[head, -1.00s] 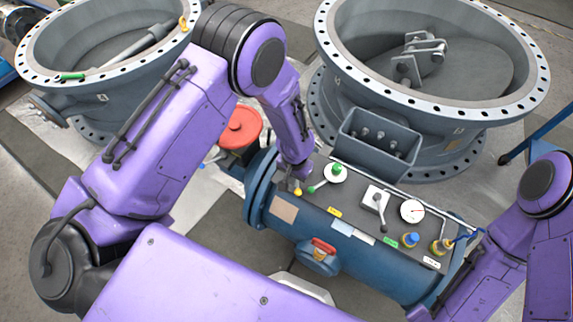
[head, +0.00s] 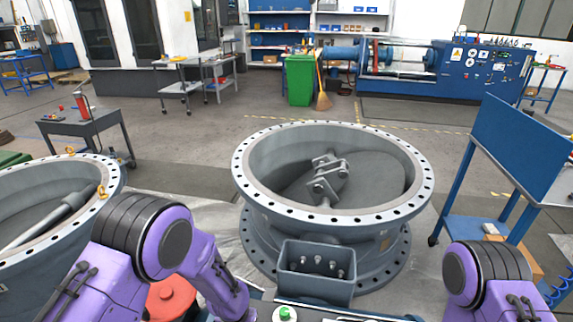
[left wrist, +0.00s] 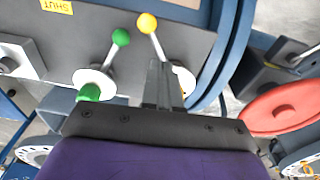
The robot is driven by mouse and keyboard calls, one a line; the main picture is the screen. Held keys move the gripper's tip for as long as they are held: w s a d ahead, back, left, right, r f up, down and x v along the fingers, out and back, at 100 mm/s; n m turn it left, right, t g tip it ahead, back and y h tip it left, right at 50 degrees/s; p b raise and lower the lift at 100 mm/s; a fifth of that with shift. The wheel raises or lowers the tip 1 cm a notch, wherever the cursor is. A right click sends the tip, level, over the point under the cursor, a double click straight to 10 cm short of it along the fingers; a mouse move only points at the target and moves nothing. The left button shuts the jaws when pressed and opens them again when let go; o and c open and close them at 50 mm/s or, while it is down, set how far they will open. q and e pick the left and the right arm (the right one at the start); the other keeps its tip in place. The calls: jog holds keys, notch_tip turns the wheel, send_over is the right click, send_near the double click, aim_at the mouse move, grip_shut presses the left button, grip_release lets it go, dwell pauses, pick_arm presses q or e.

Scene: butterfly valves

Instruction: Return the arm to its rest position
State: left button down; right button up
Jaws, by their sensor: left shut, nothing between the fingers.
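In the left wrist view my left gripper (left wrist: 163,78) is shut and empty. Its fingertips point at the grey panel (left wrist: 205,30), close to a lever with a yellow ball knob (left wrist: 147,23). The fingers partly cover that lever's base; I cannot tell whether they touch it. A lever with a green ball knob (left wrist: 121,37) stands just left of them on a white round base. In the head view my left arm reaches down in the lower left, and its fingers are hidden or below the frame. Only the upper part of my right arm shows there, at lower right; its gripper is out of frame.
A large flanged butterfly valve (head: 252,187) stands ahead, with a grey box (head: 315,284) on its near side. Another valve (head: 112,176) is at left. A blue cart (head: 530,150) stands at right. A red disc (left wrist: 285,110) lies right of the fingers. Open floor lies beyond.

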pick_arm(q)
jog(key=shift+w+a+f+n+t, duration=0.2)
jog(key=shift+n+t, duration=0.3)
jog(key=shift+t, duration=0.2)
jog(key=s+a+n+y, duration=0.1)
jog(key=s+a+n, duration=0.1)
jog(key=s+a, duration=0.3)
jog(key=s+a+f+n+y, duration=0.1)
jog(key=s+a, duration=0.4)
jog(key=s, duration=0.6)
jog(key=s+a+f+n+y, duration=0.1)
jog(key=s+a+n, duration=0.3)
jog(key=s, duration=0.5)
jog(key=shift+a+t+y, duration=0.3)
jog(key=shift+a+y, duration=0.1)
jog(key=shift+a, duration=0.1)
